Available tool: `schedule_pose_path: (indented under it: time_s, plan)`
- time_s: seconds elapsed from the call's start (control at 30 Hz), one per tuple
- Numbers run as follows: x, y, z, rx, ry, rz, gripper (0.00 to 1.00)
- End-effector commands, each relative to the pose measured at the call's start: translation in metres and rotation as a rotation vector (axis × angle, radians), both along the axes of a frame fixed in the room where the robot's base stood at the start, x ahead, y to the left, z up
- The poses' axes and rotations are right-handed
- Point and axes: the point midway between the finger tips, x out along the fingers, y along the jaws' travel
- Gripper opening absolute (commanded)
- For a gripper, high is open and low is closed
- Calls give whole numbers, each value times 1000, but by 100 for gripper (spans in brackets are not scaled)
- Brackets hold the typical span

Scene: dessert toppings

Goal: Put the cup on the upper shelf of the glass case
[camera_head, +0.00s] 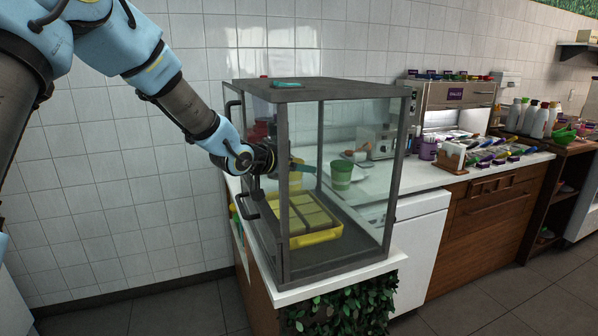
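A green cup with a pale band (341,176) shows upright through the panes of the glass case (287,97). The case has a dark frame and stands on the near counter end. My gripper (318,172) comes in from the case's left side at about mid-height, its wrist beside the dark front post. Teal parts reach through the case toward the cup's left side. The post and glass partly hide the fingers, so I cannot tell whether they hold the cup. The upper shelf is not clearly visible through the glass.
A yellow tray (322,237) with several brownish blocks sits low in the case. Dark handles (247,206) stick out on its left side. A white counter (420,178) runs right, with a toaster-like appliance (376,141), utensils and bottles. Leaves (345,310) hang below the case.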

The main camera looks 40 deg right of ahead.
Motion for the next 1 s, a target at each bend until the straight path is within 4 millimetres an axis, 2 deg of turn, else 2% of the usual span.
schedule_pose_path:
  time_s: [0.07,0.2,0.57,0.6,0.77,1.0]
  plan:
    - [-2,0,-12,3,3,-2,16]
    - [-3,-4,-17,0,2,-1,16]
    - [-2,-4,-24,-1,0,-1,16]
    - [-2,-4,-24,0,0,-1,81]
    - [-2,-4,-23,0,0,-1,99]
    - [-2,-4,-22,0,0,-1,100]
